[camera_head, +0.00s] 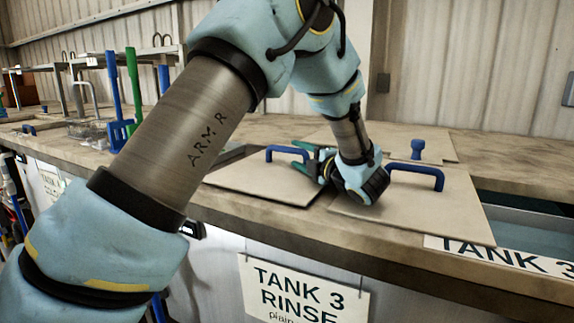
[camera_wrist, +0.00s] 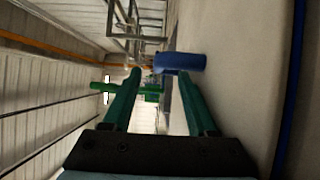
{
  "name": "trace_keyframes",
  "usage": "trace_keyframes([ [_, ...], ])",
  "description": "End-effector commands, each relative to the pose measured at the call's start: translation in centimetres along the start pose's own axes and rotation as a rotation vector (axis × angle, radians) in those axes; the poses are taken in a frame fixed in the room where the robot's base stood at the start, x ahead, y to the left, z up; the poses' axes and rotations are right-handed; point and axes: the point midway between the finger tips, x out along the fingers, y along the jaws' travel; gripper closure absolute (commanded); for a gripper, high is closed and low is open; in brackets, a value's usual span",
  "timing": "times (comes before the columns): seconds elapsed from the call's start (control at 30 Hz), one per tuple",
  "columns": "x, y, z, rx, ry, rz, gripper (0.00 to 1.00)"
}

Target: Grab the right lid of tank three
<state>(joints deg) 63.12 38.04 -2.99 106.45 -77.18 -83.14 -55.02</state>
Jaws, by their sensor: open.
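Two pale flat lids with blue bar handles lie side by side above the tank 3 rinse sign (camera_head: 305,290). The right lid (camera_head: 410,212) has its handle (camera_head: 436,176) just right of my wrist, which covers the handle's left end. The left lid (camera_head: 258,182) has its handle (camera_head: 284,149) close to my fingertips. My gripper (camera_head: 301,157) has green fingers, is open and points left, low over the lids. In the wrist view the open fingers (camera_wrist: 161,78) have nothing clamped between them. A blue handle (camera_wrist: 182,62) shows just beyond the tips.
A blue knob (camera_head: 417,149) stands on a flat lid behind. An open tank with water (camera_head: 530,232) lies at the right, with another tank 3 sign (camera_head: 500,256) at its front. Blue and green upright tools (camera_head: 134,84) and metal racks stand at the left.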

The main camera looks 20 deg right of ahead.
Motion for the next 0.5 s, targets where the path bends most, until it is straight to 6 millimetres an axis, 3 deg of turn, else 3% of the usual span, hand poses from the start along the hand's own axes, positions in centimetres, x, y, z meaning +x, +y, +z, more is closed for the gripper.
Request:
trace_keyframes([
  [0.3,4.9,0.3,-0.1,0.002,0.004,0.0,0.42],
  [0.5,5.9,0.1,-0.1,0.0,0.0,0.0,0.42],
])
